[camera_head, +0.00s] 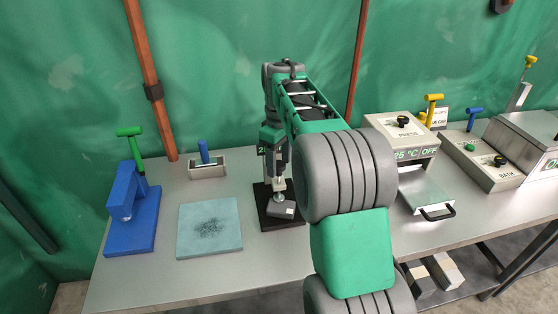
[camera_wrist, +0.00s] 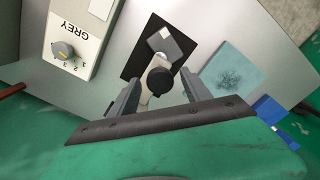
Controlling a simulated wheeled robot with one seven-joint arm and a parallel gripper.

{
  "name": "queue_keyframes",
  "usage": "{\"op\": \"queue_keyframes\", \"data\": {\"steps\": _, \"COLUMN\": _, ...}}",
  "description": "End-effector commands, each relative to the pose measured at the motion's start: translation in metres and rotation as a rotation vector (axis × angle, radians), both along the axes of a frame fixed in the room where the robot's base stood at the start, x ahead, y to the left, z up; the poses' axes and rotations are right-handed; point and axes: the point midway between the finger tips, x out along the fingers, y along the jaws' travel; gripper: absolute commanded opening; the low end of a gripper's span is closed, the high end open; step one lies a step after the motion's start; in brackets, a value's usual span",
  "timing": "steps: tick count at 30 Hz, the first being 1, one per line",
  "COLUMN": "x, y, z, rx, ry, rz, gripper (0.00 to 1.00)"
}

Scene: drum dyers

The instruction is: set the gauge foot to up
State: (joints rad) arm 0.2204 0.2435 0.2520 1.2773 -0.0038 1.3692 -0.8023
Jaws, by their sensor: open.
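The gauge stands on a black base plate (camera_head: 268,216), mostly hidden behind my arm in the head view. A light grey metal piece (camera_head: 284,209) is low at its front, over the base. The wrist view shows the same black base (camera_wrist: 138,62), the grey piece (camera_wrist: 171,44) and a round black knob (camera_wrist: 160,81) on the gauge. I cannot tell from these frames whether the foot is up or down. My gripper (camera_wrist: 161,76) is open, with one finger on each side of the knob. Contact with the knob is not visible.
A teal square pad (camera_head: 209,228) and a blue stand with a green handle (camera_head: 130,205) are left of the gauge. A press (camera_head: 400,135) and a bath panel (camera_head: 482,162) are to the right.

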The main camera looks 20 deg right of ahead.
Motion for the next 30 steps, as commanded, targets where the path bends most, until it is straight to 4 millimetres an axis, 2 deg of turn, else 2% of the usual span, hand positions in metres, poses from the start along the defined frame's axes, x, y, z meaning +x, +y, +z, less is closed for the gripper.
{"op": "queue_keyframes", "data": {"steps": 2, "x": 0.0001, "y": 0.0001, "z": 0.0002, "rx": 0.0, "ry": 0.0, "rz": 0.0, "gripper": 0.54}}
{"op": "queue_keyframes", "data": {"steps": 21, "x": 0.0002, "y": 0.0001, "z": 0.0006, "rx": -0.001, "ry": -0.001, "rz": 0.0, "gripper": 0.01}}
{"op": "queue_keyframes", "data": {"steps": 30, "x": 0.0002, "y": 0.0, "z": 0.0007, "rx": 0.0, "ry": -0.001, "rz": 0.0, "gripper": 0.0}}
